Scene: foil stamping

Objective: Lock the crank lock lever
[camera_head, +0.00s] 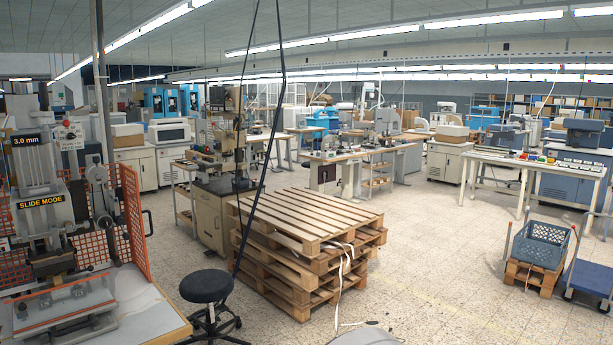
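The foil stamping machine (38,185) stands at the left edge, with a "3.0 mm" label and a yellow-on-black "SLIDE MODE" label (40,201). On its right side are a round dark knob or wheel (97,174) and a dark curved handle (149,222) beside the orange mesh guard. A small dark lever (88,269) sticks out at the stamping head above the work plate. I cannot tell which of these parts is the crank lock lever, or whether it is locked. Neither of my grippers is in view.
An orange mesh guard (134,220) borders the machine's right side. A black round stool (206,286) stands close to the machine's table. Stacked wooden pallets (305,222) fill the middle floor. A blue-grey crate (541,243) sits on a pallet at right. Tiled floor (450,260) between them is clear.

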